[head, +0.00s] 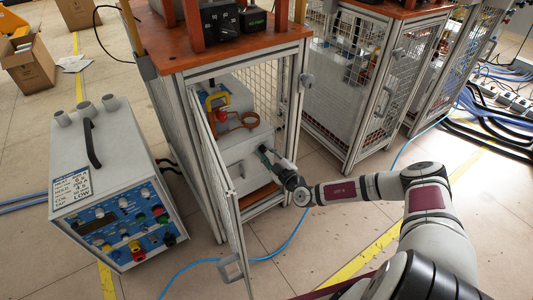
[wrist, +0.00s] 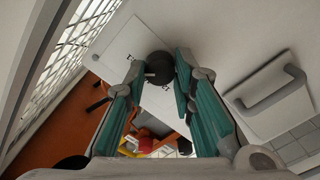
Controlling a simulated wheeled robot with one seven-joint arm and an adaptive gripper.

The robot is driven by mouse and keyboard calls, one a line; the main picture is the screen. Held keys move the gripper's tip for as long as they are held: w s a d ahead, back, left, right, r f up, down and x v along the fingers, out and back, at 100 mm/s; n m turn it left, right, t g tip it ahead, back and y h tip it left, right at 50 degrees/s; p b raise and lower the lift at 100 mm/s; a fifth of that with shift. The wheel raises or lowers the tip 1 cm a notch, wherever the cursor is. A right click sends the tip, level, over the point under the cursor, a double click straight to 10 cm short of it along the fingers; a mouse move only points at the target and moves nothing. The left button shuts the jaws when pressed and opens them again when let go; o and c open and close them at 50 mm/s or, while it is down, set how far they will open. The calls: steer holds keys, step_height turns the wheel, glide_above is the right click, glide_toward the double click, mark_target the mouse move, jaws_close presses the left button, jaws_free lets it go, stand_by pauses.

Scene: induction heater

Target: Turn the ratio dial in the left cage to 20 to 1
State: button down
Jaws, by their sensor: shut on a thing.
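The ratio dial (wrist: 159,66) is a round black knob with a small light pointer mark, on a white plate (wrist: 122,47) in the wrist view. My gripper (wrist: 160,76) has its teal-padded fingers closed on either side of the dial. Printed marks around the dial are partly hidden and too small to read. In the head view my gripper (head: 266,155) reaches through the open front of the left cage (head: 300,60), against the front of the grey box (head: 236,155). The dial is hidden there.
The cage's mesh door (head: 212,165) stands open to the left of my arm. A grey power unit (head: 105,165) stands left of the cage. A copper coil (head: 245,121) sits on the box. A blue cable (head: 290,243) crosses the floor. More cages (head: 345,85) stand right.

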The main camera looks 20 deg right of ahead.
steer(key=c, duration=1.3)
jaws_free()
steer(key=shift+c, duration=0.2)
steer(key=v, duration=1.2)
